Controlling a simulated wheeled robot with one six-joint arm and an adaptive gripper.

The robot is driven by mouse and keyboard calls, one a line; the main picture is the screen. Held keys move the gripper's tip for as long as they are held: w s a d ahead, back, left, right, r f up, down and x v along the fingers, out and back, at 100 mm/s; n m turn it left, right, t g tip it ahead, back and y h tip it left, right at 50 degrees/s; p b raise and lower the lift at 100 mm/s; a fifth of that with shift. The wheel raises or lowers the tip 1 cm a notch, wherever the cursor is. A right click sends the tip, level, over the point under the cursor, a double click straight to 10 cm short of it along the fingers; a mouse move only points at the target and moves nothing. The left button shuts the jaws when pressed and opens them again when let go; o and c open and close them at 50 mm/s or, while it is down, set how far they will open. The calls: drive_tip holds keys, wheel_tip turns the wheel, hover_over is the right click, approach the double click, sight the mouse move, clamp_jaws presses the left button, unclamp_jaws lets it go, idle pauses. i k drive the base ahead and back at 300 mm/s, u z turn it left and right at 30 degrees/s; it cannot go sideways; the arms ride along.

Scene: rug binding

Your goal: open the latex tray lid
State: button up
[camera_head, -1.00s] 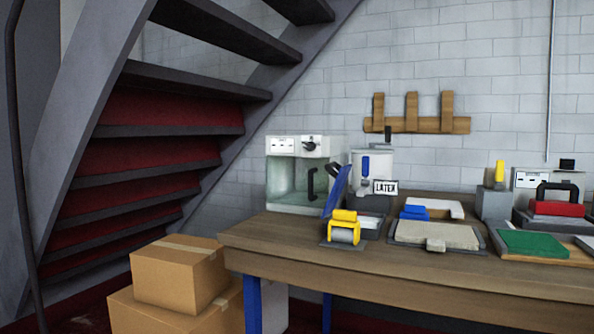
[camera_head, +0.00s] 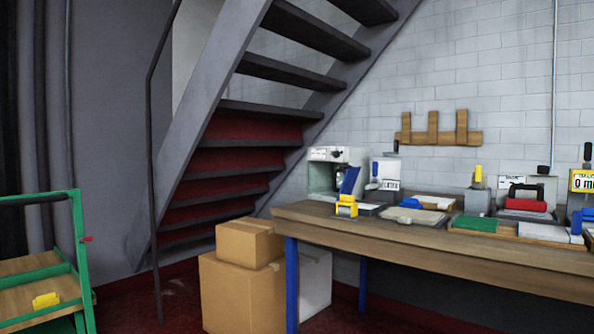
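The latex station stands on the workbench, marked by a small white sign reading LATEX (camera_head: 390,184). A low dark tray (camera_head: 369,209) sits in front of it, small and partly hidden by a yellow roller (camera_head: 346,207). A blue panel (camera_head: 349,181), which looks like the tray lid, stands steeply tilted up at the tray's left side. Its hinge is too small to make out. My gripper is not in view.
The wooden workbench (camera_head: 420,236) with blue legs runs to the right. Cardboard boxes (camera_head: 243,290) stand at its left end, below a staircase (camera_head: 255,110). A green cart (camera_head: 78,245) is at the left edge. Dark red floor shows between cart and boxes.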

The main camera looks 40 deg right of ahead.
sight(351, 173)
drive_tip(key=u, duration=0.25)
drive_tip(key=i, duration=1)
drive_tip(key=z, duration=0.45)
drive_tip(key=i, duration=0.95)
drive_tip(key=z, duration=0.85)
